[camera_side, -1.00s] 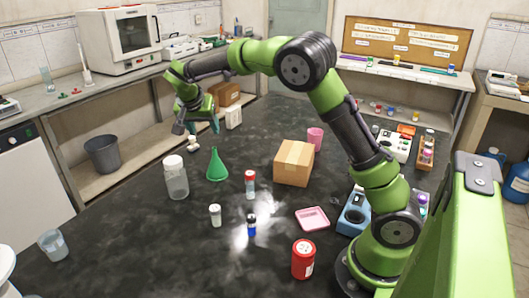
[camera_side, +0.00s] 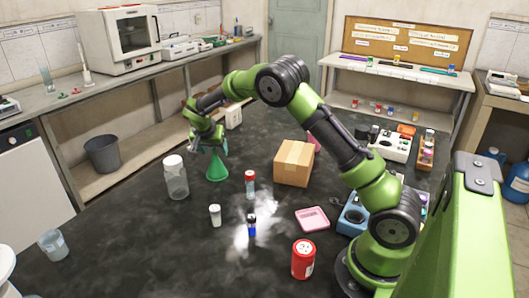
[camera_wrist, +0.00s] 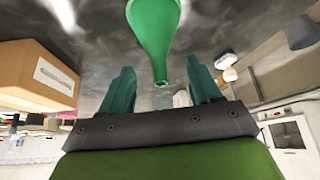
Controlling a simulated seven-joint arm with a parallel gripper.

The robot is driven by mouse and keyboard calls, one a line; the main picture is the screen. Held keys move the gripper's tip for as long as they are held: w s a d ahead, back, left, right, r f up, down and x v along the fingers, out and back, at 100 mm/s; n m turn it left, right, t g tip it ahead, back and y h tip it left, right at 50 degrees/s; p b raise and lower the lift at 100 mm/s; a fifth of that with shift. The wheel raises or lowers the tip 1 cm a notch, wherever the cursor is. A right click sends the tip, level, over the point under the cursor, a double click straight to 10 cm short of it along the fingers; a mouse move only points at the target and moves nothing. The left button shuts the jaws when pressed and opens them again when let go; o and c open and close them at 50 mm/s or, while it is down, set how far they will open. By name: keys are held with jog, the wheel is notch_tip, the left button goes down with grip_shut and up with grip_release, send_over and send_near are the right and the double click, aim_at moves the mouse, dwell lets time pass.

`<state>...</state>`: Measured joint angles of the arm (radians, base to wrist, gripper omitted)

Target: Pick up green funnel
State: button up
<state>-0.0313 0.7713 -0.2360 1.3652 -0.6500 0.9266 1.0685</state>
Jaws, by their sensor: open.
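The green funnel (camera_side: 217,171) stands on the dark bench with its wide mouth down and narrow stem up. Its upper part is partly hidden by my gripper (camera_side: 210,148) in the side view. In the wrist view, the funnel (camera_wrist: 154,32) points its stem toward the gap between the two teal fingers of my gripper (camera_wrist: 160,65). The fingers are apart, one on each side of the stem's line.
A clear white-capped bottle (camera_side: 175,177) stands just left of the funnel. A red-capped tube (camera_side: 250,184) stands to its right, and small vials (camera_side: 215,215) stand in front. A cardboard box (camera_side: 293,163) is farther right. The front left bench is mostly clear.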

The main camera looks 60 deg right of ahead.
aim_at(216, 154)
jog(key=x, duration=0.3)
jog(key=shift+w+d+f, duration=0.1)
jog(key=shift+f, duration=0.2)
grip_shut()
